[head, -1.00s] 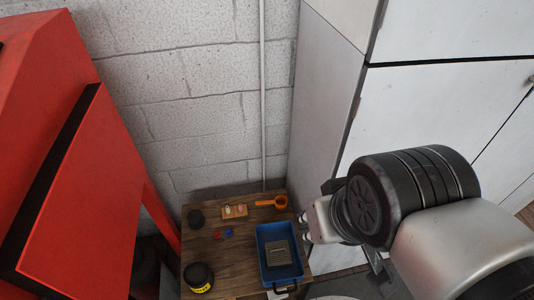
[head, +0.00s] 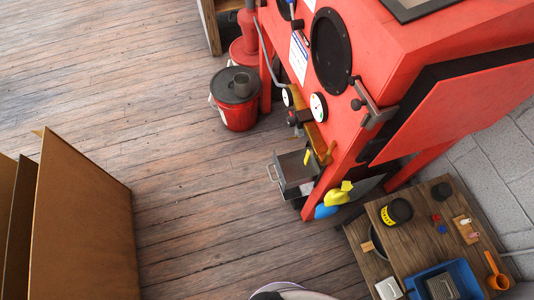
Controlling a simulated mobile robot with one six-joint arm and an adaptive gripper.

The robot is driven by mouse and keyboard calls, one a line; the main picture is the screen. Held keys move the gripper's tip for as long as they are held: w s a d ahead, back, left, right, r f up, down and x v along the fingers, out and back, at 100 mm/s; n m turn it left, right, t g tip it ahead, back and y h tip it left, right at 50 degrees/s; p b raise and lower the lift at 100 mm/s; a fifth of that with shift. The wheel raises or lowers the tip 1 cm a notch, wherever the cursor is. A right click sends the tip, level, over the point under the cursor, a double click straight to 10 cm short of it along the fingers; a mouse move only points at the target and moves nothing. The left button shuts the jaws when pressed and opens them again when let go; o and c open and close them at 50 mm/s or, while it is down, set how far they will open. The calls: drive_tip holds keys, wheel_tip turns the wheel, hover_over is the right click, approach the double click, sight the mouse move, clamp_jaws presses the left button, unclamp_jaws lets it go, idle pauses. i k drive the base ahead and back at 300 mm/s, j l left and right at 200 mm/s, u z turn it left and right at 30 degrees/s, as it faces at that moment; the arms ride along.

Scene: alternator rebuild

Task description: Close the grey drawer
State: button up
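The grey drawer (head: 297,172) shows in the head view as an open-topped metal box under the front of the red cabinet (head: 400,60). It stands out from the cabinet, with its inside visible from above. Its bar handle (head: 272,173) is on the left side. My gripper is not in view.
A yellow and blue spray bottle (head: 338,196) is close to the drawer's right. A red bucket (head: 236,112) stands on the floor above left. A small wooden table (head: 420,247) with a blue tray (head: 412,285) is lower right. Brown panels (head: 85,225) stand at left. The floor between is clear.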

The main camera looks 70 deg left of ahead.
sight(291, 170)
drive_tip(key=u, duration=2.45)
